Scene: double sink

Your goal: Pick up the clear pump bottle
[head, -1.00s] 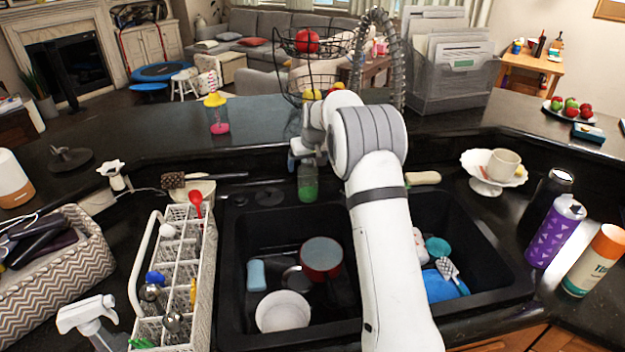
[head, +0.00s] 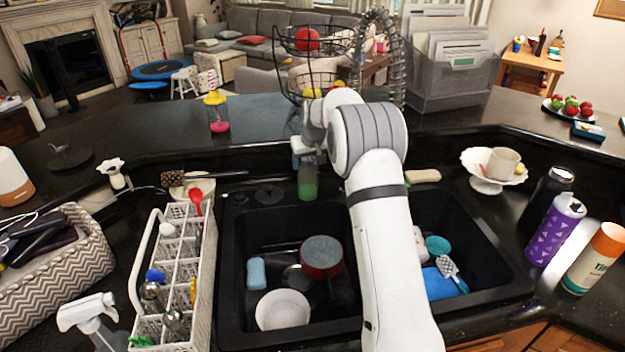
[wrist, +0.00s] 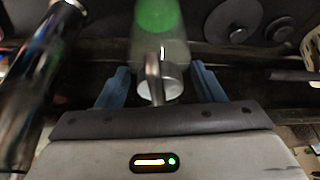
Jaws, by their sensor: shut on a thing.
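The clear pump bottle (head: 308,183) holds green liquid and appears upright behind the left sink basin, by the sink's back edge. My gripper (head: 307,157) is at its top, with the arm reaching over the sink from the front. In the wrist view the bottle (wrist: 160,30) runs away from the camera between the two blue fingers of my gripper (wrist: 160,84). Its pump spout points toward the camera. The gripper is shut on the bottle's upper part. The exact contact, and whether the base is clear of the surface, cannot be told.
The sink (head: 233,250) holds a red pot (head: 321,258), a white bowl (head: 283,310) and a blue sponge (head: 256,273). A wire fruit basket (head: 285,65) stands behind the gripper on the raised counter.

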